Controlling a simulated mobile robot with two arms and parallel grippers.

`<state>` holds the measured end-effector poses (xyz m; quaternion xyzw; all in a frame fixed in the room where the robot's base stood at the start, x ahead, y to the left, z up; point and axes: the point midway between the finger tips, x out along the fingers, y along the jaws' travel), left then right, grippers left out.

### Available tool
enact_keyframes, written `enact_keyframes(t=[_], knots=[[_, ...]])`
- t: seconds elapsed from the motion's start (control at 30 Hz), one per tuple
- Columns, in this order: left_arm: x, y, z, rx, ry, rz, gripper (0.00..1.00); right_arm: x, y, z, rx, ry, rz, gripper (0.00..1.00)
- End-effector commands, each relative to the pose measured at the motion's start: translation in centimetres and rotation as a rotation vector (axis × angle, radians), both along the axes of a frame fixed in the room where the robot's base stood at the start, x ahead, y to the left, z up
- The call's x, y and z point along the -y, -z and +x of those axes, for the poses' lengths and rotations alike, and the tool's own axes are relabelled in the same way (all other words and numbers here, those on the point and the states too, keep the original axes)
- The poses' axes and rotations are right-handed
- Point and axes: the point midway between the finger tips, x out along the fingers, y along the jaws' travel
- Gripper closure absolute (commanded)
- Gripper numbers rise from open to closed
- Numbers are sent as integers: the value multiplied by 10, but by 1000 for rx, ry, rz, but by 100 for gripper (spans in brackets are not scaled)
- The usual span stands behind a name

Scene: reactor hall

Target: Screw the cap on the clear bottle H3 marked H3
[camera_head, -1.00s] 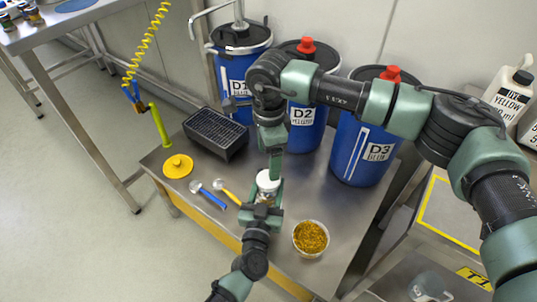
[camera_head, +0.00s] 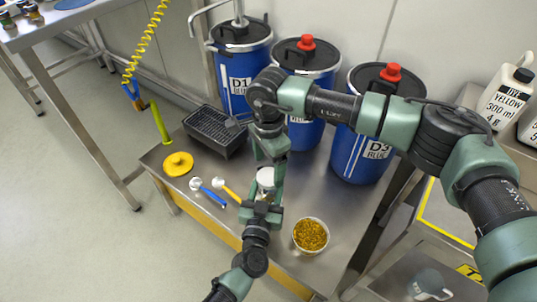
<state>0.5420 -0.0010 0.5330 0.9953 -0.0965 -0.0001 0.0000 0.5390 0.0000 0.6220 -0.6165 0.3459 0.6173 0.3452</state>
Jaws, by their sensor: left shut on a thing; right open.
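The clear bottle (camera_head: 263,194) stands near the middle of the steel table, mostly hidden by my grippers; no H3 mark is readable. A white cap (camera_head: 265,176) sits at its top; I cannot tell whether it is screwed down. My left gripper (camera_head: 263,200) comes from the near side and is shut on the bottle. My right gripper (camera_head: 273,171) reaches down from above, open, its fingers close to the cap. I cannot tell whether they touch it.
A bowl of golden granules (camera_head: 310,236) stands right of the bottle. Blue and yellow scoops (camera_head: 208,193) (camera_head: 228,188), a yellow lid (camera_head: 178,164) and a black tray (camera_head: 214,134) lie left. Blue drums (camera_head: 244,75) (camera_head: 307,60) (camera_head: 362,140) line the back.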

Motion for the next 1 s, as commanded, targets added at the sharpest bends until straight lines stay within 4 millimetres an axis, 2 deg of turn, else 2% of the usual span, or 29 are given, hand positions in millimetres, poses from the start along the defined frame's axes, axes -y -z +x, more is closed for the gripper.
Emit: enact_keyframes(t=[0.1,0.23,0.63,0.87,0.9,1.0], knots=[[0,0,0,-1,0,0,100,0,18,0,-2,1,-1,23],[0,0,0,-1,0,0,100,0,31,0,-1,2,-1,23],[0,0,0,-1,0,0,100,0,37,0,1,0,0,23],[0,0,0,-1,0,0,100,0,37,0,1,0,1,87],[0,0,0,-1,0,0,100,0,37,0,1,0,1,90],[0,0,0,-1,0,0,100,0,37,0,0,20,0,90]])
